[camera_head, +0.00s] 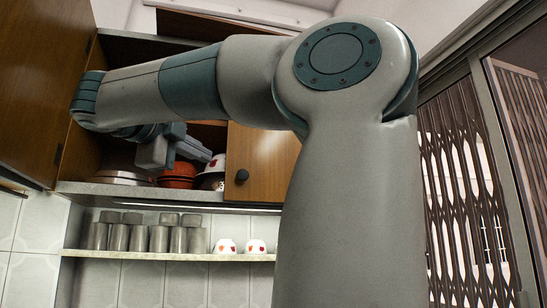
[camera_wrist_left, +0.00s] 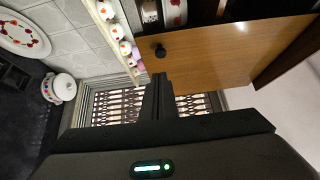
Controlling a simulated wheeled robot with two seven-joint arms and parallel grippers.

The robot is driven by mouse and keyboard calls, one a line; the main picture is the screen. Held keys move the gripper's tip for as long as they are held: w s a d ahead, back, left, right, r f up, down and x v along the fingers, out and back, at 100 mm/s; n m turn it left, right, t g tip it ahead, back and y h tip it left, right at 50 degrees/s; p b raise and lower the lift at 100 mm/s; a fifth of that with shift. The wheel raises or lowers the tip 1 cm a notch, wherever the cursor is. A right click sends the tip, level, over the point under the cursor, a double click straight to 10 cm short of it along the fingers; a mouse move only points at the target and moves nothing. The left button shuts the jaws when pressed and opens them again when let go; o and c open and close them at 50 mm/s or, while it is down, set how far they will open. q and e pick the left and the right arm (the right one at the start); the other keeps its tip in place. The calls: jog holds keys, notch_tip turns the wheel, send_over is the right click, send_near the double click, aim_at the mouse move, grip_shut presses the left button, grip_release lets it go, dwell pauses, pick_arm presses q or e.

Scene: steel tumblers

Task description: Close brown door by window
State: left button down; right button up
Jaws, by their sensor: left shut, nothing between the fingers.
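The brown door by the window (camera_head: 262,160) is a wooden cabinet panel with a round black knob (camera_head: 241,176) near its lower left corner. My arm hides its right part in the head view. The door (camera_wrist_left: 225,55) and knob (camera_wrist_left: 160,51) also show in the left wrist view. I cannot tell whether it sits flush with the cabinet. My left gripper (camera_head: 172,150) is shut and empty, in front of the open cabinet bay, left of and apart from the knob. Its dark fingers show in the wrist view (camera_wrist_left: 161,92). My right gripper is out of view.
Another brown door (camera_head: 30,85) stands open at the left. Bowls, including an orange one (camera_head: 178,176), sit in the open bay. Steel tumblers (camera_head: 160,238) and white cups (camera_head: 225,246) stand on the shelf below. A grilled window (camera_head: 465,190) is at the right.

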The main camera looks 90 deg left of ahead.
pick_arm(q)
jog(key=shift+v, duration=1.55)
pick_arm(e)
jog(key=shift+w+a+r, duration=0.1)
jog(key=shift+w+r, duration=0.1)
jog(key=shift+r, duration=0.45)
pick_arm(q)
jog(key=shift+w, duration=0.15)
